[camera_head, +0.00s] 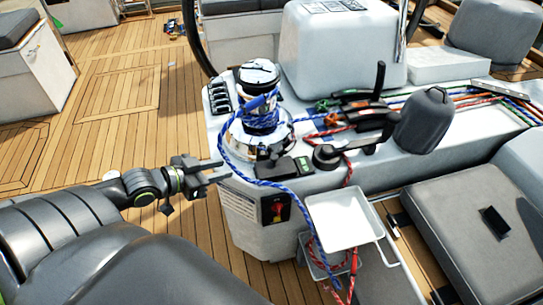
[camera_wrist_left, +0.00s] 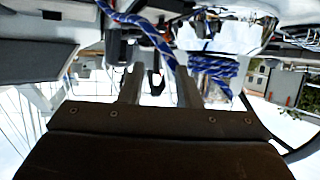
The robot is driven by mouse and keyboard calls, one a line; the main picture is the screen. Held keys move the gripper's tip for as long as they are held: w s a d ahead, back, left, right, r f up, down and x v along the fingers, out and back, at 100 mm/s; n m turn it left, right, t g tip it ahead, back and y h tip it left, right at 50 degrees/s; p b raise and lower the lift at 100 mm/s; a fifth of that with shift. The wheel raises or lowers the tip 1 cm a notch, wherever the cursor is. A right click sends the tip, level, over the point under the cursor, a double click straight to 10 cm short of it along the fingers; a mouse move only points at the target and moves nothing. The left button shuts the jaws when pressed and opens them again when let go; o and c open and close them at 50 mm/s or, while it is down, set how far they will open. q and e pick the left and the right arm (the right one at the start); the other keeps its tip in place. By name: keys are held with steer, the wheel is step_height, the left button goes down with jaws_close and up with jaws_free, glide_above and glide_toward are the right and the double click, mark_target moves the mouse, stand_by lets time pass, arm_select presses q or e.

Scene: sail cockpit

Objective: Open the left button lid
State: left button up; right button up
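The left button lid (camera_head: 275,170) is a small dark box on the front edge of the white console, below the chrome winch. A similar dark box with a green mark (camera_head: 303,164) sits just to its right. The lid looks closed, though it is small. My left gripper (camera_head: 226,171) is to the left of the lid, apart from it, with its two fingers spread and nothing between them. In the left wrist view the left gripper (camera_wrist_left: 159,88) also shows two separated fingers. I cannot make out the lid clearly there. My right gripper is not in view.
A chrome winch (camera_head: 258,137) wrapped in blue rope (camera_head: 262,112) stands behind the lids, and the rope hangs down past them. A red switch panel (camera_head: 275,208) is on the console's front face. A white tray (camera_head: 343,219) juts out lower right. Wooden deck lies left.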

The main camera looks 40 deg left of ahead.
arm_select(q)
steer(key=b, duration=0.3)
glide_toward(273, 157)
steer(key=b+x, duration=0.1)
steer(key=x, duration=0.5)
steer(key=shift+w+d+f, duration=0.1)
steer(key=shift+w+d, duration=0.05)
steer(key=shift+w, duration=0.1)
steer(key=shift+w+d+f, duration=0.2)
steer(key=shift+w+f, duration=0.05)
steer(key=shift+w, duration=0.35)
steer(key=shift+c, duration=0.2)
jaws_close()
